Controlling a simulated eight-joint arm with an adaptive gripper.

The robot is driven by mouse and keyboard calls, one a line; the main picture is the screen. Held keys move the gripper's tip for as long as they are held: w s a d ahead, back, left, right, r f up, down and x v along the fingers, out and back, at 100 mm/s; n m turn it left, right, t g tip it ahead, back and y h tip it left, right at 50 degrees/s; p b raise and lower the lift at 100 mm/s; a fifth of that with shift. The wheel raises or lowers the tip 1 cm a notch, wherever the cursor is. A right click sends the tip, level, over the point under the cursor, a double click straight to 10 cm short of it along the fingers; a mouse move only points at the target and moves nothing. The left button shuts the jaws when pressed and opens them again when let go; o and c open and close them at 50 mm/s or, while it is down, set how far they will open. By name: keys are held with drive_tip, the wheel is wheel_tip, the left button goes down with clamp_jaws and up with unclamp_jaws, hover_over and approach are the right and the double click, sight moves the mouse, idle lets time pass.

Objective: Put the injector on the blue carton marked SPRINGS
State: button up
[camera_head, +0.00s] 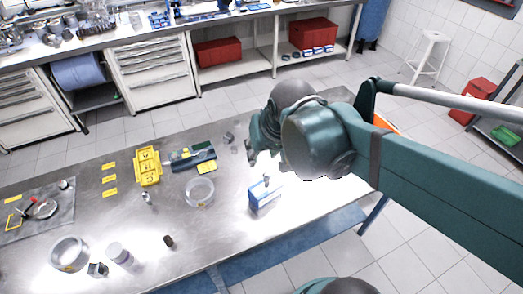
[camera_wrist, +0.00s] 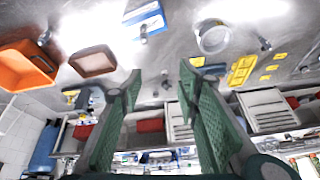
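The blue-and-white carton (camera_head: 264,198) stands on the steel table, below my gripper in the head view. Its lettering is too small to read. A small grey metal piece (camera_head: 266,180), likely the injector, sits upright on its top. In the wrist view the carton (camera_wrist: 146,17) is at the top, with the metal piece (camera_wrist: 144,36) against it. My gripper (camera_head: 261,148) is above the table, apart from the carton. In the wrist view its fingers (camera_wrist: 161,76) are spread, with nothing held between them.
A small metal part (camera_head: 147,198) stands farther left. The wrist view shows an orange bin (camera_wrist: 22,72) and a brown tray (camera_wrist: 92,62).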

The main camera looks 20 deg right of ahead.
drive_tip(key=shift+s+a+r+n+t, duration=0.3)
drive_tip(key=shift+s+r+n+t, duration=0.25)
drive_tip(key=shift+s+r, duration=0.15)
drive_tip(key=shift+s+a+r+n+t, duration=0.25)
drive_tip(key=shift+s+r+n+t, duration=0.2)
drive_tip(key=shift+s+r+n, duration=0.15)
